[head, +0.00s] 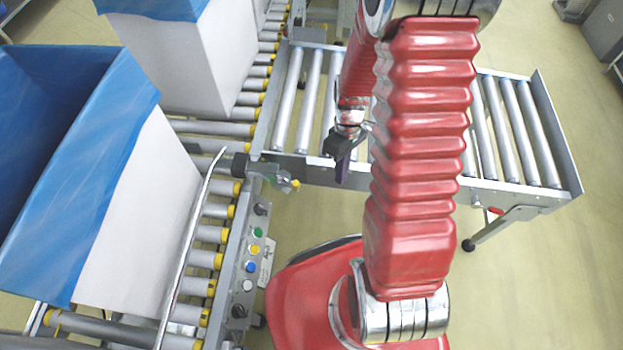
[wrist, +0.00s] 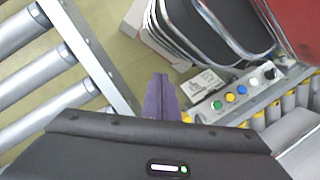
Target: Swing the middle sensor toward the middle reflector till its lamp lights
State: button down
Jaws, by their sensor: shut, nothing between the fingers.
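My gripper (head: 341,174) hangs in front of the roller side table, its dark purple fingers pointing down. In the wrist view the fingers (wrist: 161,98) are together, with nothing between them. A small grey-green fitting with a yellow end (head: 281,181) sits on the conveyor's side rail, left of my gripper and apart from it. It may be one of the sensors, but I cannot tell which. I cannot make out a lit lamp on it. I cannot pick out the middle reflector in either view.
A button panel (head: 252,262) with green, yellow, blue and white buttons lies along the conveyor rail; it also shows in the wrist view (wrist: 236,97). A blue-lined white box (head: 140,215) stands on the rollers at left, another (head: 190,60) behind. The roller side table (head: 515,135) is empty.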

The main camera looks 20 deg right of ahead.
jog(key=s+d+f+m+t+y, duration=0.2)
jog(key=s+d+f+m+y, duration=0.1)
jog(key=s+f+m+y, duration=0.7)
jog(key=w+d+r+t+y, duration=0.1)
jog(key=w+r+t+y, duration=0.1)
jog(key=w+t, duration=0.2)
jog(key=w+d+r+t+y, duration=0.1)
jog(key=w+r+t+y, duration=0.1)
jog(key=w, duration=0.4)
jog(key=shift+w+d+m+t+y, duration=0.3)
jog(key=shift+t+y, duration=0.2)
jog(key=shift+t, duration=0.6)
